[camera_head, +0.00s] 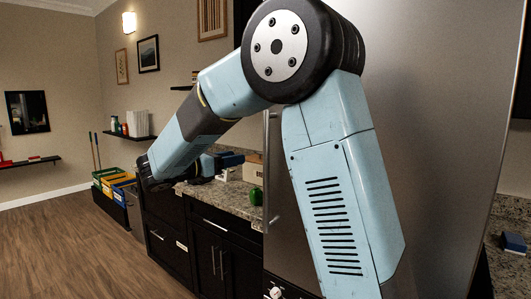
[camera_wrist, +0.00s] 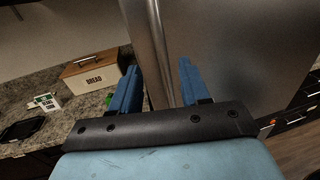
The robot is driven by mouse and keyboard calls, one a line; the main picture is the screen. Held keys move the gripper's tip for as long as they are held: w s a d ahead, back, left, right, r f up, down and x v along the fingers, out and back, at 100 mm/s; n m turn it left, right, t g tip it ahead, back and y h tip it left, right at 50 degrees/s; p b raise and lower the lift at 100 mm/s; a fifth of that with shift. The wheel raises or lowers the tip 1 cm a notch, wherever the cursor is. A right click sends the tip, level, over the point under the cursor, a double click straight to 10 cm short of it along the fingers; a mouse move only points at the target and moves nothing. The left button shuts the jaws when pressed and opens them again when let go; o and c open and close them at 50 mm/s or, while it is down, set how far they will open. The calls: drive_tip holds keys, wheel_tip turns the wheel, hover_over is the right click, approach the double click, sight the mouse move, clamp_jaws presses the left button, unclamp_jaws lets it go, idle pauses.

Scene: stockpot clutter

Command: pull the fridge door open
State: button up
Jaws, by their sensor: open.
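The fridge (camera_head: 445,120) is a tall grey metal cabinet on the right, partly hidden behind my arm. Its door (camera_wrist: 225,50) fills the upper middle and right of the wrist view. A long vertical bar handle (camera_head: 266,165) runs along the door's left edge; it also shows in the wrist view (camera_wrist: 158,45). My gripper (camera_head: 238,158) is open and empty, left of the handle in the head view. In the wrist view its blue fingers (camera_wrist: 159,66) appear on either side of the bar. I cannot tell whether the bar is within their reach; no contact shows.
A granite counter (camera_head: 235,197) over dark cabinets adjoins the fridge on the left. It bears a bread box (camera_wrist: 95,72) and a green object (camera_head: 256,195), both near my gripper. Colored bins (camera_head: 115,185) stand at the far left. The wooden floor (camera_head: 60,245) is clear.

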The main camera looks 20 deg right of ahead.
drive_tip(key=x, duration=1.3)
drive_tip(key=shift+w+d, duration=0.25)
drive_tip(key=shift+d, duration=0.05)
drive_tip(key=shift+c, duration=0.4)
clamp_jaws()
